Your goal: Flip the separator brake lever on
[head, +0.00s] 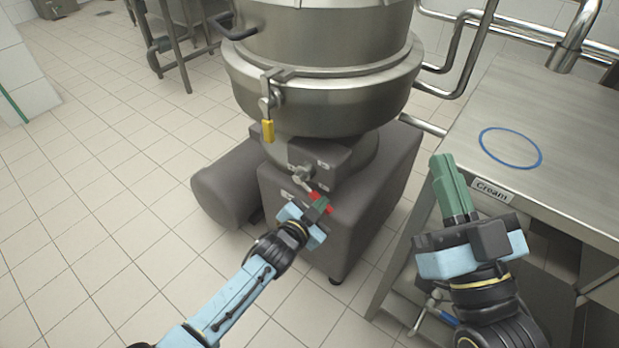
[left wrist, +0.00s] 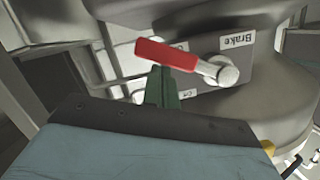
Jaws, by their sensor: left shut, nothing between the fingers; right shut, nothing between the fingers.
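The separator (head: 330,60) is a large steel drum on a grey base. Its brake lever has a red handle (head: 322,202) on a metal pivot (head: 304,178) at the front of the base. In the left wrist view the red handle (left wrist: 165,55) points left from the metal pivot (left wrist: 222,72), beside a "Brake" label (left wrist: 238,41). My left gripper (head: 318,205) is shut and empty. Its green fingers (left wrist: 160,88) are right at the handle's underside in that view; I cannot tell whether they touch. My right gripper (head: 449,175) is shut and empty, by the steel table.
A steel table (head: 560,130) with a blue ring (head: 511,148) and a "Cream" label (head: 492,190) stands at the right. A grey motor housing (head: 228,185) lies left of the base. The tiled floor at left is clear.

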